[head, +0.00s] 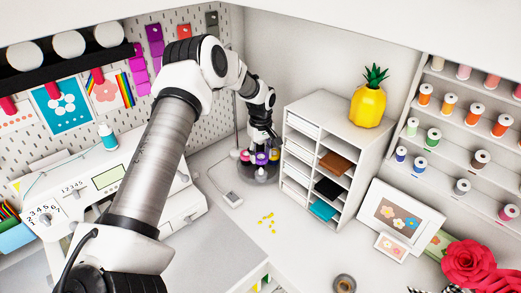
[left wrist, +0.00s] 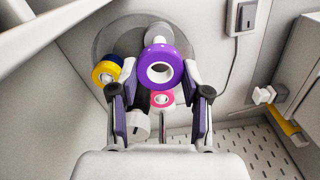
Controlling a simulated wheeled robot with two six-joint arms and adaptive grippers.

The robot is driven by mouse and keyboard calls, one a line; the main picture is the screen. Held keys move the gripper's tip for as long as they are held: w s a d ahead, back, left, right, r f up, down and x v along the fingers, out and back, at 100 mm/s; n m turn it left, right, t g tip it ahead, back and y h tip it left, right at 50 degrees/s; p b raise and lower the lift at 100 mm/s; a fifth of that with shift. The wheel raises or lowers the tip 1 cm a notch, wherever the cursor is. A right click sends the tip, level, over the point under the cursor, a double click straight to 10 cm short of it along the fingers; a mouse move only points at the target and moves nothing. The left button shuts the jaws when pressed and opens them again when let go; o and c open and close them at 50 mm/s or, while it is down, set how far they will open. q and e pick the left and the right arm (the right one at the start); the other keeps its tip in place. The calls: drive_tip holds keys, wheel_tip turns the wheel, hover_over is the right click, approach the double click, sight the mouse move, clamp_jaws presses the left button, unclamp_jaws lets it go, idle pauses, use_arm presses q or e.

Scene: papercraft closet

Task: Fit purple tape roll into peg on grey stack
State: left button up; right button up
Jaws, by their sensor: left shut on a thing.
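The purple tape roll (left wrist: 147,68) is a thick ring with a white core in the left wrist view. My left gripper (left wrist: 160,70) is shut on it, with a finger at each side. In the head view the left gripper (head: 262,143) reaches down into the back corner over the round grey stack (head: 263,176), where the purple roll (head: 260,158) shows small. The grey stack's disc (left wrist: 112,40) lies behind the roll in the left wrist view. I cannot tell whether the roll is around a peg or apart from it. My right gripper is not in view.
A yellow and blue roll (left wrist: 105,73) and a pink roll (left wrist: 161,98) sit close to the fingers. A white shelf unit (head: 345,150) with a pineapple (head: 368,106) stands right of the stack.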

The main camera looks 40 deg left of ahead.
use_arm(q)
wheel_tip(320, 180, down, 2)
drive_tip(key=shift+f+b, duration=0.1)
drive_tip(key=shift+b, duration=0.2)
drive_tip(key=shift+w+a+f, duration=0.15)
drive_tip(key=shift+f, duration=0.2)
drive_tip(key=shift+r, duration=0.1)
drive_tip(key=shift+r, duration=0.1)
drive_tip(key=shift+p, duration=0.3)
